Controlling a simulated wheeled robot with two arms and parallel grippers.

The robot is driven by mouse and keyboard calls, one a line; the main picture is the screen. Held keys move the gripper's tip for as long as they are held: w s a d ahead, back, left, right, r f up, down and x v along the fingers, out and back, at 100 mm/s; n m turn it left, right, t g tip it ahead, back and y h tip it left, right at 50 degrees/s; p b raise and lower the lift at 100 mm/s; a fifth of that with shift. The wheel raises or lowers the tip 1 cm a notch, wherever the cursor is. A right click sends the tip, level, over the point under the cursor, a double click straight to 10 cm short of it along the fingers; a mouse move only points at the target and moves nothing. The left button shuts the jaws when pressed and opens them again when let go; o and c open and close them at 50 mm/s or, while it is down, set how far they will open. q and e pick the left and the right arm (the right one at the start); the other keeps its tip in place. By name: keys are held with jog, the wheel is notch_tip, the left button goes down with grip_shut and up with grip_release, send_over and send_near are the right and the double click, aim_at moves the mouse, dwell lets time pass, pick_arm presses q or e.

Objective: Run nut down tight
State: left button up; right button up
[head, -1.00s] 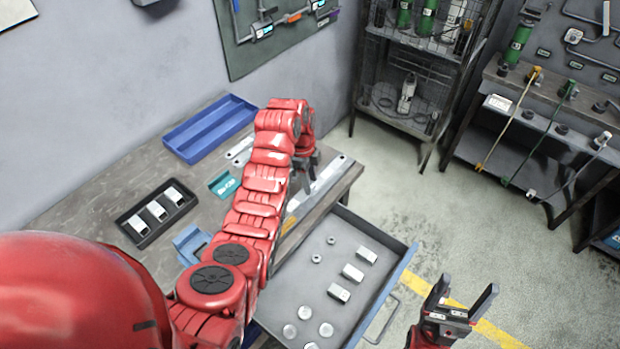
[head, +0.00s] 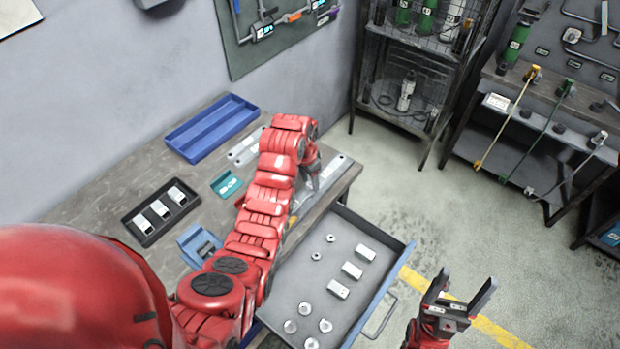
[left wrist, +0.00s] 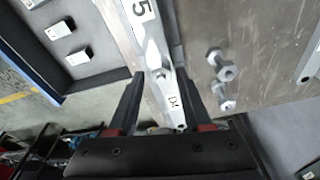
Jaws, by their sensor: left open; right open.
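My left gripper (head: 312,180) is over the right end of the workbench, mostly hidden behind my left arm in the head view. In the left wrist view its open fingers (left wrist: 160,74) stand either side of a slim silver bar tagged "D4" (left wrist: 172,84). I cannot tell whether a nut is on either. Loose hex-headed hardware (left wrist: 223,68) lies to the right. Two small nut-like rings (head: 331,238) (head: 316,256) lie in the drawer. My right gripper (head: 458,290) is open and empty beyond the drawer.
The open drawer (head: 290,280) also holds pale blocks (head: 352,271) and round pieces (head: 306,310). On the bench are a blue tray (head: 212,130), a black tray of blocks (head: 142,232), a teal holder (head: 226,184) and a blue fixture (head: 195,240).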

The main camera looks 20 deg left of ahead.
pick_arm(q)
jog(key=n, duration=0.3)
jog(key=shift+d+y, duration=0.1)
jog(key=shift+y, duration=0.2)
jog(key=n+b, duration=0.1)
jog(key=n, duration=0.3)
jog(key=shift+y, duration=0.3)
grip_shut()
